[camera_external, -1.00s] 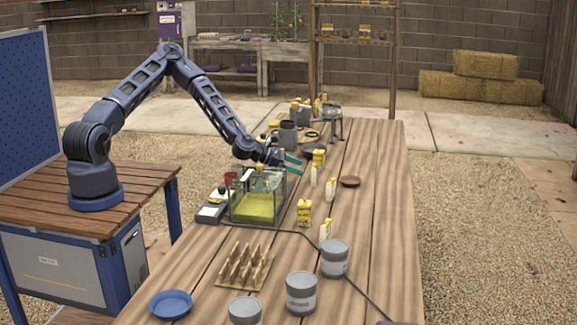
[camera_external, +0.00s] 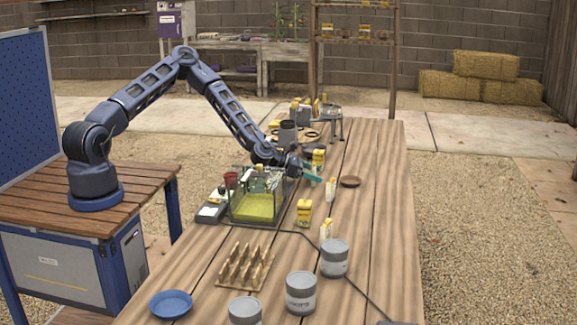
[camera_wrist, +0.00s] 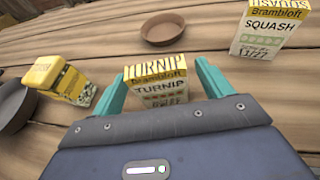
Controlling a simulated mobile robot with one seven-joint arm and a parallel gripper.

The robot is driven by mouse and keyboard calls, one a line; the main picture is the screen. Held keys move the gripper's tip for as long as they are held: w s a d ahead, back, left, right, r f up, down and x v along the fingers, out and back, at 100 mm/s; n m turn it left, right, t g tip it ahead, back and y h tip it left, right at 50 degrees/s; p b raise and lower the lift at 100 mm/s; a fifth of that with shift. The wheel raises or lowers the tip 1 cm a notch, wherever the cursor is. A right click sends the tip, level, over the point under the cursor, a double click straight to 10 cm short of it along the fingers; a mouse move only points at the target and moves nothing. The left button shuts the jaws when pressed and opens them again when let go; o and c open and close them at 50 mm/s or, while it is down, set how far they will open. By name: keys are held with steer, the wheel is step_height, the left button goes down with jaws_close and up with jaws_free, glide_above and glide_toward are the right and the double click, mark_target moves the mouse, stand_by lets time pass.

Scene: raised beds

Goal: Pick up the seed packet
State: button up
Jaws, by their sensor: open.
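In the wrist view a yellow and white seed packet marked TURNIP (camera_wrist: 157,84) stands upright between the two teal fingers of my gripper (camera_wrist: 160,88). The fingers are apart, with a gap between the packet and each finger. The packet's lower part is hidden by my gripper's body. A second packet marked SQUASH (camera_wrist: 266,32) stands upright at the upper right, outside the fingers; it also shows in the external view (camera_external: 330,190).
A brown saucer (camera_wrist: 162,29) lies beyond the turnip packet. A yellow-capped container (camera_wrist: 62,80) and a dark dish (camera_wrist: 12,104) are at left. A glass tank (camera_external: 240,218) stands left of my gripper. Bare planks lie along the table's right side (camera_external: 372,230).

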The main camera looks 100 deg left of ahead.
mark_target(316, 166)
steer(key=c, duration=1.1)
steer(key=shift+o, duration=0.2)
steer(key=shift+r, duration=0.1)
step_height(316, 166, up, 20)
